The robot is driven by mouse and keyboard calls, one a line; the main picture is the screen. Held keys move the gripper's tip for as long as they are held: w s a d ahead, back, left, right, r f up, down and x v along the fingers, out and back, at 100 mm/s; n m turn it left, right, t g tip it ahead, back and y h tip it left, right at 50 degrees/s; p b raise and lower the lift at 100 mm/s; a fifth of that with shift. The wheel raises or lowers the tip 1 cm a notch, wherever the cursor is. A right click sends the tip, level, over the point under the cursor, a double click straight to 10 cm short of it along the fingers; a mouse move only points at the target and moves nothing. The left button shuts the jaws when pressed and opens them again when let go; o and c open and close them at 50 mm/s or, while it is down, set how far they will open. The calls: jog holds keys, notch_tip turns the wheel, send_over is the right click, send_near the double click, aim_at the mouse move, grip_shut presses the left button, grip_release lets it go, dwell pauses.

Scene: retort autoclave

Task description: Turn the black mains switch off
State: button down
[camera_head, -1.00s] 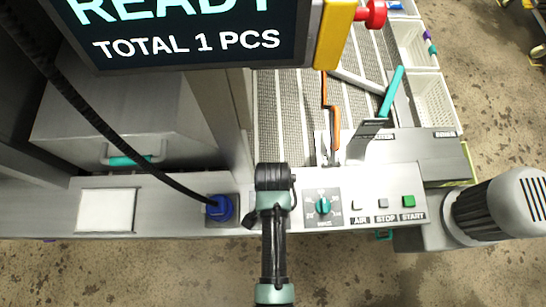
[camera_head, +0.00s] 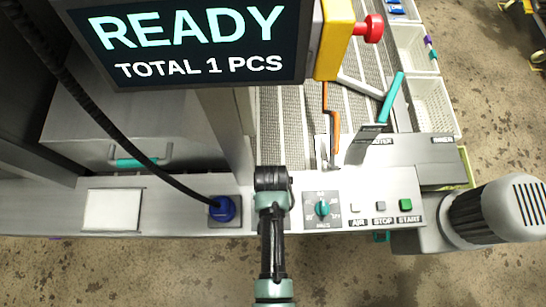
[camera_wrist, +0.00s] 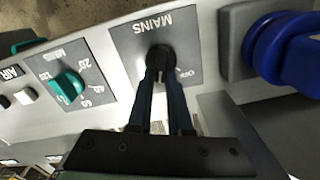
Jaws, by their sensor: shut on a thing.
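The black mains switch (camera_wrist: 160,58) is a round knob on a grey plate marked MAINS (camera_wrist: 137,39) in the wrist view. An OFF mark is on the plate beside the knob. My gripper (camera_wrist: 161,75) has its two dark fingers closed around the knob, one on each side. The fingertips cover part of the knob, so its exact pointing direction is hard to tell. In the head view my arm covers the switch and the fingers.
A teal dial (camera_head: 322,208) and the AIR, STOP and green START buttons (camera_head: 405,205) sit to the right on the panel (camera_head: 378,183). A blue plug (camera_head: 222,208) with a black cable is close on the left. A READY screen (camera_head: 190,40) hangs above.

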jog(key=n, duration=0.2)
jog(key=n+p, duration=0.1)
jog(key=n, duration=0.1)
jog(key=n+p, duration=0.1)
jog(key=n, duration=0.1)
jog(key=shift+a+r+n, duration=0.1)
jog(key=shift+a+n, duration=0.2)
jog(key=shift+a, duration=0.1)
jog(key=n, duration=0.2)
jog(key=n+p, duration=0.1)
jog(key=n, duration=0.3)
jog(key=shift+s+a+p, duration=0.1)
jog(key=shift+a+p, duration=0.25)
jog(key=shift+p, duration=0.05)
jog(key=shift+n, duration=0.3)
jog(key=c, duration=0.8)
grip_release()
jog(key=shift+c, duration=0.2)
notch_tip(320, 180, up, 13)
